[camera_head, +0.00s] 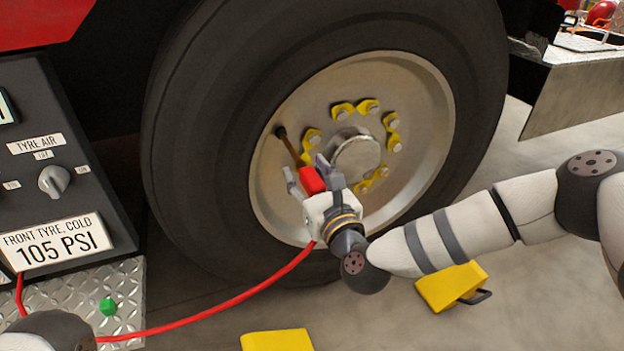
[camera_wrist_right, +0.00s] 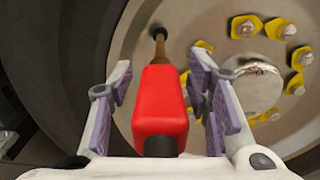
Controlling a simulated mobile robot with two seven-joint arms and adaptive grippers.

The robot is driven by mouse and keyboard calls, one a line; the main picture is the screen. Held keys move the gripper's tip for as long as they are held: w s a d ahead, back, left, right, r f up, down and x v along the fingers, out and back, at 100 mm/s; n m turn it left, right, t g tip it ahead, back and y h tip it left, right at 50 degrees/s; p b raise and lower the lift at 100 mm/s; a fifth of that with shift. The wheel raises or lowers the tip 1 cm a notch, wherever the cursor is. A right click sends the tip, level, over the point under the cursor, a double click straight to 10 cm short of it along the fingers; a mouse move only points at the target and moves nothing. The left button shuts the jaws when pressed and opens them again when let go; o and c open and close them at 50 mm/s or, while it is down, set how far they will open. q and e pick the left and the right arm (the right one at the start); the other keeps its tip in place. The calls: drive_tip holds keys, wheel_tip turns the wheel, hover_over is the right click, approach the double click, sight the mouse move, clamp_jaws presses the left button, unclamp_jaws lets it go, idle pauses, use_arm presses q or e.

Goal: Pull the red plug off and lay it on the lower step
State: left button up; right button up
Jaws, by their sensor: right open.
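The red plug (camera_head: 312,180) sits at the end of a brass valve stem (camera_head: 289,146) on the wheel; in the right wrist view the plug (camera_wrist_right: 160,108) is in line with the stem (camera_wrist_right: 160,50). My right gripper (camera_head: 306,173) is open, with one finger on each side of the plug. In the wrist view a gap shows between the plug and each finger pad. A red hose (camera_head: 215,308) runs from near this gripper to the lower left. The lower step (camera_head: 70,290) is the diamond-plate surface below the panel. My left gripper is out of view.
A small green cap (camera_head: 108,307) lies on the step. A grey panel (camera_head: 100,205) with a knob stands behind it. The big tyre (camera_head: 185,150) surrounds the wheel. Yellow blocks (camera_head: 450,286) lie on the floor by my right arm. Yellow nut markers (camera_wrist_right: 242,27) ring the hub.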

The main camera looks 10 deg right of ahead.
clamp_jaws()
drive_tip(key=shift+s, duration=0.1)
drive_tip(key=shift+p+v, duration=1.3)
drive_tip(key=shift+v, duration=1.6)
drive_tip(key=shift+f, duration=0.1)
